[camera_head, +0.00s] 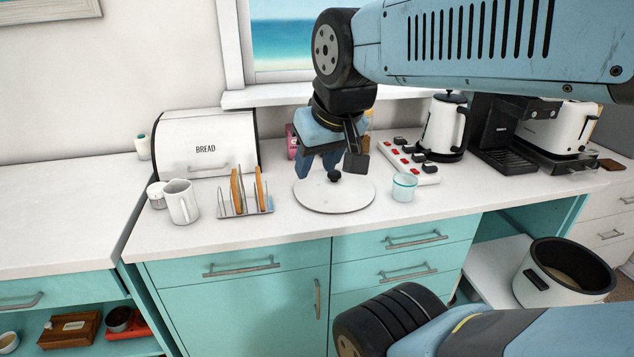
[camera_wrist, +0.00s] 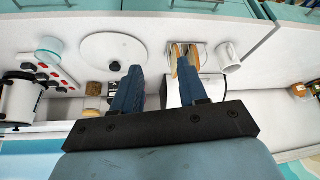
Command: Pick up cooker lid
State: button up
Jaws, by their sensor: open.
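The cooker lid (camera_head: 320,197) is a flat white disc with a small black knob. It lies knob up on the white counter (camera_head: 270,238), to the right of the toast rack. It also shows whole in the wrist view (camera_wrist: 103,50), left of my fingers. My gripper (camera_head: 317,170) points down behind and above the lid in the head view and looks clear of it. Its two blue fingers are apart with nothing between them, as the wrist view (camera_wrist: 160,66) shows. The exact height above the counter is hard to tell.
A toast rack (camera_head: 245,206) with toast and a white mug (camera_head: 181,202) stand left of the lid. A glass cup (camera_head: 404,188) and a power strip (camera_head: 408,160) are close on its right. An open black-rimmed cooker pot (camera_head: 540,291) sits lower right.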

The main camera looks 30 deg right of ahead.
jog(key=shift+o, duration=0.5)
jog(key=shift+a, duration=0.15)
jog(key=shift+o, duration=0.9)
jog(key=shift+w, duration=0.2)
jog(key=o, duration=0.3)
jog(key=w+d+m, duration=0.1)
jog(key=w+m, duration=0.1)
jog(key=w+d+m, duration=0.1)
jog(key=w+m, duration=0.1)
jog(key=m, duration=0.1)
jog(key=w+d+m, duration=0.2)
jog(key=m, duration=0.1)
jog(key=shift+w+d+r+g+y, duration=0.1)
jog(key=shift+g+y, duration=0.2)
jog(key=shift+g, duration=0.1)
jog(key=m+y, duration=0.1)
jog(key=m, duration=2.2)
send_near(336, 172)
jog(key=w+f, duration=0.1)
jog(key=w+a+f, duration=0.1)
jog(key=f, duration=0.1)
jog(key=shift+w+g, duration=0.2)
jog(key=shift+g, duration=0.2)
jog(key=shift+x, duration=2.6)
